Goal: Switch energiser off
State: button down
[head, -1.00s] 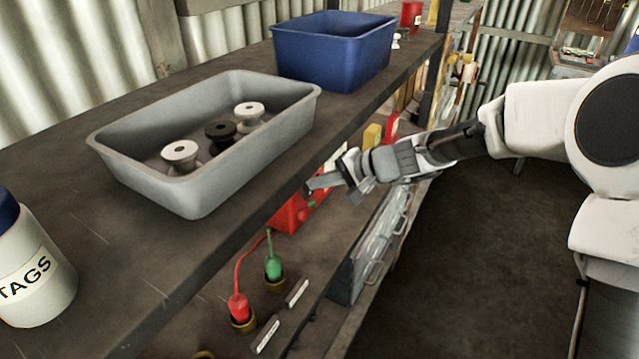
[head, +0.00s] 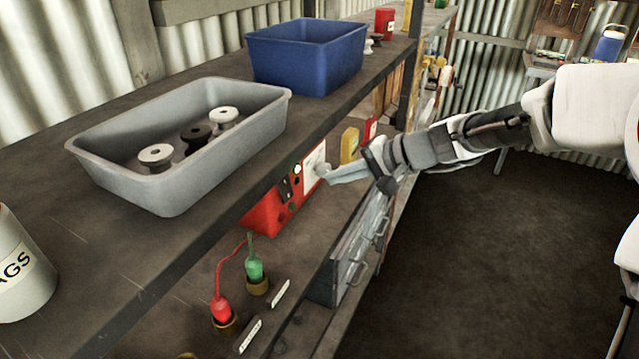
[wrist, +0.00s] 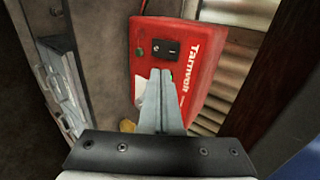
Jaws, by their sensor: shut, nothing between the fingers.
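The energiser is a red box (head: 270,214) on the lower shelf in the head view, partly hidden by the upper shelf's edge. In the wrist view the red energiser (wrist: 195,60) shows white "Tarnvolt" lettering and a black rocker switch (wrist: 166,48) with a small light or button beside it. My gripper (head: 324,178) is shut and empty in front of the box's right part in the head view. In the wrist view the closed fingertips (wrist: 160,75) appear just below the switch and overlap the panel. I cannot tell whether they touch it.
The upper shelf (head: 100,260) holds a grey tray (head: 180,190) with spools and a blue bin (head: 300,70). Red and green plugs (head: 254,268) stand on the lower shelf. A metal drawer unit (head: 350,255) is below. The floor to the right is clear.

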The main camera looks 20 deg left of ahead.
jog(key=v, duration=0.2)
jog(key=shift+d+r, duration=0.2)
jog(key=shift+r, duration=0.1)
